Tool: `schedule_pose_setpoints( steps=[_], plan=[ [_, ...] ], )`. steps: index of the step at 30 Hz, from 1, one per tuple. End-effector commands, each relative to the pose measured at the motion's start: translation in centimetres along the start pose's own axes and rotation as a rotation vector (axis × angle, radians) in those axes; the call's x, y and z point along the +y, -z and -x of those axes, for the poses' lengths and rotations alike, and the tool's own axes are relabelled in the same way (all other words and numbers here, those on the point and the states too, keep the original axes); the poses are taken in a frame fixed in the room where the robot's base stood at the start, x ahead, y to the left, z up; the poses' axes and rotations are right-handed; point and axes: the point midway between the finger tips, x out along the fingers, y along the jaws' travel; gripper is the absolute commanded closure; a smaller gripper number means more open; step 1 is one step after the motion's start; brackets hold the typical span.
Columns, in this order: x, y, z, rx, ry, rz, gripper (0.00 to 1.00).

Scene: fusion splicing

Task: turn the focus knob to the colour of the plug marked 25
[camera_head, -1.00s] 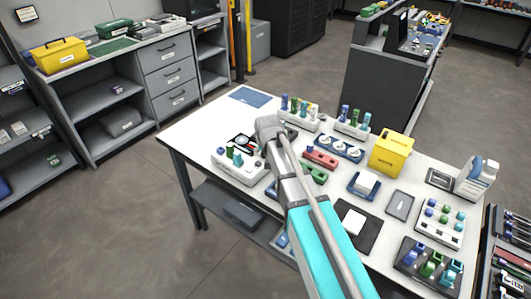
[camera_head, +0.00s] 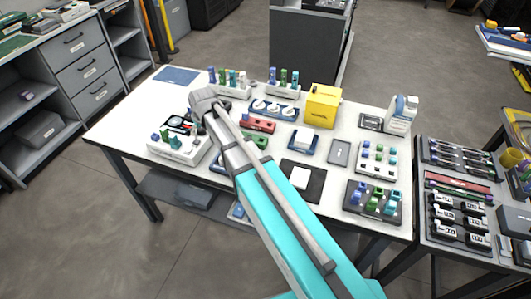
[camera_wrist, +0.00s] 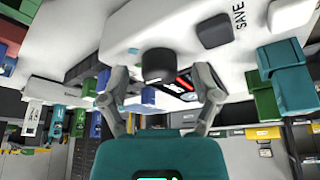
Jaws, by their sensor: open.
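My gripper (camera_wrist: 160,74) is open, with its two fingers apart on either side of a round black knob (camera_wrist: 158,64) in the wrist view. I cannot tell whether they touch it. Coloured plugs (camera_head: 229,77) stand in racks at the back; I cannot read a 25.
Teal blocks (camera_wrist: 288,78) and a dark button marked SAVE (camera_wrist: 213,31) lie right of the knob in the wrist view. A yellow box (camera_head: 322,106), a red block (camera_head: 258,124) and a dark tray (camera_head: 374,206) stand on the white table.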

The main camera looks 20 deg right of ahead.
Motion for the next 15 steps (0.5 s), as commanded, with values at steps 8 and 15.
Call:
schedule_pose_setpoints(
  steps=[8, 15],
  plan=[
    [0.18, 0.01, -0.02, -0.001, 0.060, 0.144, 0.20],
    [0.21, 0.07, -0.03, 0.000, 0.113, 0.273, 0.20]
  ],
)
